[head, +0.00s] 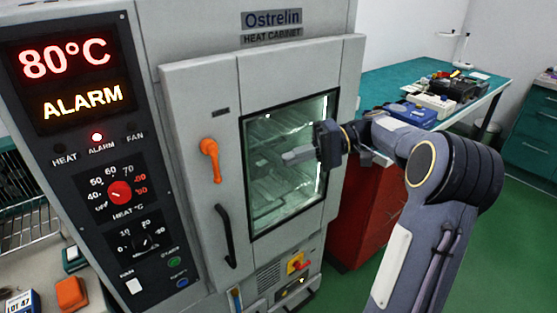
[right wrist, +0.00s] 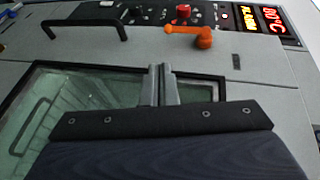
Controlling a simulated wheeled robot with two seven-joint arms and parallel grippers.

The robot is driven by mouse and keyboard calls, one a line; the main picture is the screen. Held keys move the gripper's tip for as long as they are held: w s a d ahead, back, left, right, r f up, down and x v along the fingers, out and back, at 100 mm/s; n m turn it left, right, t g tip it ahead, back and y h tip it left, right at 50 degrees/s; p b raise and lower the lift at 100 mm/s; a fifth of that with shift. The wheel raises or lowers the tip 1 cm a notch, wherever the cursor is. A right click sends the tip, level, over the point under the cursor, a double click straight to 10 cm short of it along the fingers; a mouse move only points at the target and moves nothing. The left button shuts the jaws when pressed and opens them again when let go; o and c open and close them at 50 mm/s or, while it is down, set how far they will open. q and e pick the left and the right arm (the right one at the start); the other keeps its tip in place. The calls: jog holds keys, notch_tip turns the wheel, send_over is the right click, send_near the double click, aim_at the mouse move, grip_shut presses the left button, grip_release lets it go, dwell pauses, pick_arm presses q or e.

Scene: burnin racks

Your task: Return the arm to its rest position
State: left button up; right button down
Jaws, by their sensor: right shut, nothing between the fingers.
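My right arm comes in from the right in the head view. Its gripper (head: 290,156) is in front of the glass window of the heat cabinet (head: 190,90). In the right wrist view the two fingers of my right gripper (right wrist: 161,72) are together with nothing between them, over the window's frame edge. I cannot tell whether the fingertips touch the door. The cabinet door (head: 195,150) looks closed. My left gripper is not in view.
The door has an orange handle (head: 208,150) and a black handle (head: 225,236). The display (head: 68,72) reads 80°C and ALARM. A red drawer unit (head: 368,215) and a green-topped bench (head: 395,78) with equipment stand to the right. Green floor (head: 520,240) shows at the right.

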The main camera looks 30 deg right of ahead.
jog(key=shift+s+d, duration=0.1)
jog(key=shift+d, duration=0.2)
jog(key=shift+a, duration=0.1)
jog(key=s+a+f+g+h+p, duration=0.1)
jog(key=s+a+f+h+p, duration=0.2)
jog(key=s+a+h, duration=0.85)
jog(key=s+a+f+t+p, duration=0.1)
jog(key=s+a+f+t, duration=0.1)
jog(key=s+f, duration=0.3)
jog(key=s+a, duration=0.1)
jog(key=s, duration=0.3)
jog(key=shift+s+f+n, duration=0.2)
jog(key=shift+f+n, duration=0.2)
jog(key=c, duration=2.1)
grip_release()
jog(key=shift+a, duration=0.1)
jog(key=shift+c, duration=0.2)
